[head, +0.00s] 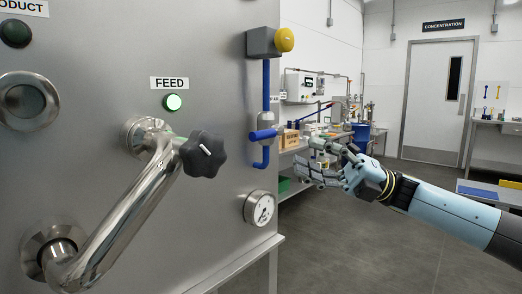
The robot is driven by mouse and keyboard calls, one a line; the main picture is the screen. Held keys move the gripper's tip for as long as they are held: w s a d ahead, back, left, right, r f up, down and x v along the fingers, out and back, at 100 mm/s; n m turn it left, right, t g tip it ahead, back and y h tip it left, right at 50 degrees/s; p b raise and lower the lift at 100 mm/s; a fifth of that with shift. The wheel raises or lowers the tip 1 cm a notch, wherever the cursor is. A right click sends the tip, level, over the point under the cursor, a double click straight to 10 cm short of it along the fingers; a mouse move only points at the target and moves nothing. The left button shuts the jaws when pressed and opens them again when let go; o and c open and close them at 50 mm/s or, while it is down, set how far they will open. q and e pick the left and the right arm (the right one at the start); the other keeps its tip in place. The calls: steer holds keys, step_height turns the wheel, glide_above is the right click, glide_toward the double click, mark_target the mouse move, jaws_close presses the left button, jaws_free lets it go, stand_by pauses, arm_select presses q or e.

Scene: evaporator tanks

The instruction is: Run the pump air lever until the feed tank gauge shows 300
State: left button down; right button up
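The blue air lever (264,135) sticks out sideways from a grey valve body on a blue pipe (266,84) fixed to the tank panel. A round white gauge (260,208) sits below it on the panel; its reading is too small to make out. My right gripper (309,158) is to the right of the lever and apart from it in the picture. Its fingers are spread and nothing shows between them. My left gripper is out of view.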

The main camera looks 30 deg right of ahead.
mark_target(266, 137)
steer(key=p+x, duration=0.2)
steer(key=x, duration=0.8)
steer(key=shift+r, duration=0.1)
steer(key=shift+w+a, duration=0.15)
steer(key=shift+a, duration=0.15)
steer(key=shift+c, duration=0.5)
jaws_close()
